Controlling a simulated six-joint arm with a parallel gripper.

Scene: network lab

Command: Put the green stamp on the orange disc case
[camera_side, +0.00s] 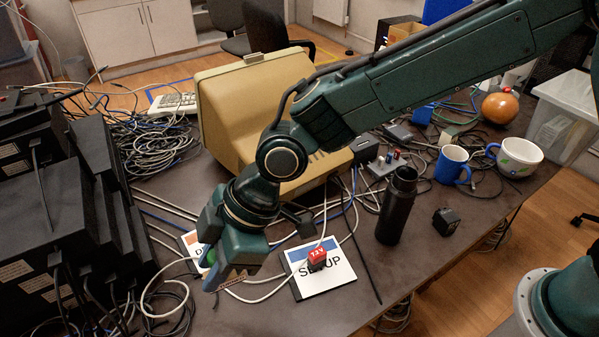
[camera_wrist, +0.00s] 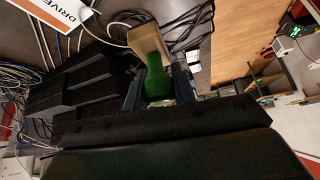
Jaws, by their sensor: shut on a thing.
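The green stamp (camera_wrist: 155,72) is between the jaws of my gripper (camera_wrist: 157,88) in the wrist view, and my gripper is shut on it. In the side view my gripper (camera_side: 222,274) hangs low at the front left of the table, and only a bit of green (camera_side: 208,258) shows beside it. The orange disc case (camera_side: 190,241), white with an orange band, lies on the table just behind my gripper, partly hidden by it. Its corner with the word DRIVE (camera_wrist: 62,12) shows at the top left of the wrist view. The gap between stamp and table cannot be judged.
Black boxes (camera_side: 60,225) are stacked at left. A black bottle (camera_side: 397,205) stands farther right, with a beige monitor (camera_side: 225,110) behind. Loose cables (camera_side: 170,290) cross the table.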

